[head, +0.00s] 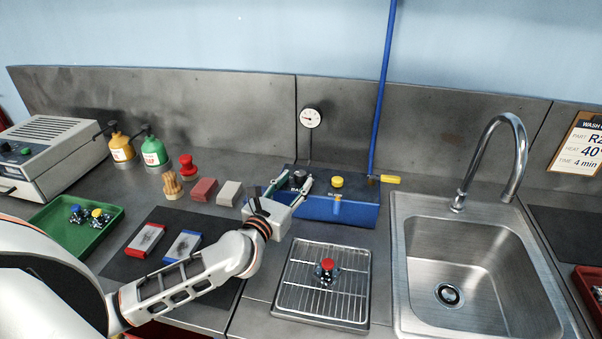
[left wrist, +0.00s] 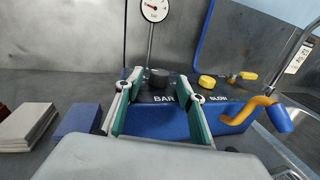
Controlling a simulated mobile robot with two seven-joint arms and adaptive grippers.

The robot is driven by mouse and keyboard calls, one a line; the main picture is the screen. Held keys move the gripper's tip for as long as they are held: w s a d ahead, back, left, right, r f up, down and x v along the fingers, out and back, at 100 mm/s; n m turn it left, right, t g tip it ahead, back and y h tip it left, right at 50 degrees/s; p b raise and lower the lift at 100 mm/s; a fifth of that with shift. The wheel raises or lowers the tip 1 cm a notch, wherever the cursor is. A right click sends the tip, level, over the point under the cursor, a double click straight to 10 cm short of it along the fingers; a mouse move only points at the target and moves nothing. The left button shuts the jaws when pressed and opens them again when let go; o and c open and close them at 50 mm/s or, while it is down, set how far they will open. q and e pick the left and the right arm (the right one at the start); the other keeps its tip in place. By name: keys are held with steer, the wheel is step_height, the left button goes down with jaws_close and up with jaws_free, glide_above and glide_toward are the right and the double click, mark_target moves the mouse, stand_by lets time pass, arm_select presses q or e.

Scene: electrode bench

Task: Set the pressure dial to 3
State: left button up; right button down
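The black dial (head: 299,177) sits on top of the blue box (head: 350,214), and in the left wrist view it (left wrist: 158,77) stands behind the word BAR. My left gripper (head: 288,188) is open, with one finger on each side of the dial; I see no clear contact. In the left wrist view the dial shows between the fingertips. I cannot read a setting on the dial. A round white gauge (head: 310,118) stands on a thin stem behind the box; its red needle shows in the left wrist view (left wrist: 154,10), but its numbers are too small to read. My right gripper is out of view.
A yellow knob (head: 337,182) and a yellow-handled valve (head: 390,179) on a blue pipe are right of the dial. An orange and blue nozzle (left wrist: 265,112) juts from the box. A grey block (head: 229,194) lies left of the gripper. A wire rack (head: 300,299) is in front.

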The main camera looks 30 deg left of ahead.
mark_target(298, 177)
arm_select(q)
steer(key=shift+w, duration=2.05)
steer(key=shift+c, duration=0.4)
jaws_close()
steer(key=shift+a+h, duration=0.1)
steer(key=shift+h, duration=0.2)
